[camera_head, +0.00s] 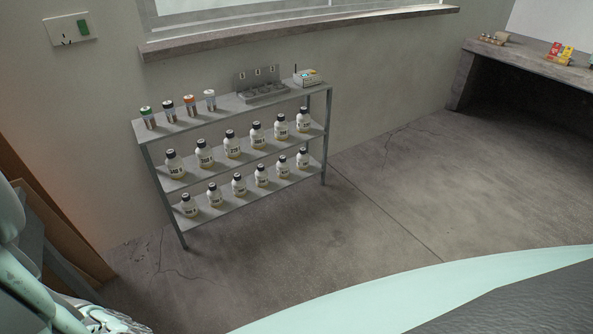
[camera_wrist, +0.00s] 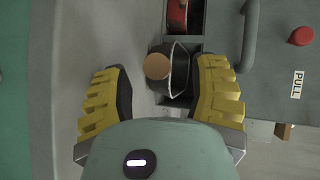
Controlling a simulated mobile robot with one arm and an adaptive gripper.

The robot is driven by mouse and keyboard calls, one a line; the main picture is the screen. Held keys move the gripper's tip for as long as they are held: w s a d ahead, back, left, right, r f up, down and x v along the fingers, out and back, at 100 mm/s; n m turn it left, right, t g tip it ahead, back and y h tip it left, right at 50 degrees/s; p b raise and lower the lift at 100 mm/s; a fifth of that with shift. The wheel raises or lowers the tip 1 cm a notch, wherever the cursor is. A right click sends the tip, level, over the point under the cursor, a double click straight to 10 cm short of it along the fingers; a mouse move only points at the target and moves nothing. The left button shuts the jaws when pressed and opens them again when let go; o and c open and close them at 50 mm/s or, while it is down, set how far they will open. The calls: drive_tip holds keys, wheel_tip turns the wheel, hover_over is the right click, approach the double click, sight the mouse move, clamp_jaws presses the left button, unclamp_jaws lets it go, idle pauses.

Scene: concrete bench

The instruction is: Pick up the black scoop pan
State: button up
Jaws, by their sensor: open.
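In the wrist view, my gripper (camera_wrist: 163,72) is open, with its two ridged yellow fingers spread wide. Between and beyond the fingertips is a dark vessel with a thin pale rim (camera_wrist: 181,82), and a round tan end (camera_wrist: 157,66) shows at its left side. I cannot tell for sure that this is the black scoop pan. No contact between the fingers and it is visible. The head view shows neither my gripper nor a clear black scoop pan.
In the wrist view, a grey panel (camera_wrist: 275,75) with a bar handle (camera_wrist: 250,35), red knob (camera_wrist: 301,36) and PULL label lies right; a red item (camera_wrist: 177,14) sits above the vessel. In the head view, a metal rack (camera_head: 235,103) holds several bottles; open floor (camera_head: 370,210) lies right.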

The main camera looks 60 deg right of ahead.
drive_tip(key=shift+x, duration=1.1)
drive_tip(key=shift+o, duration=0.3)
clamp_jaws()
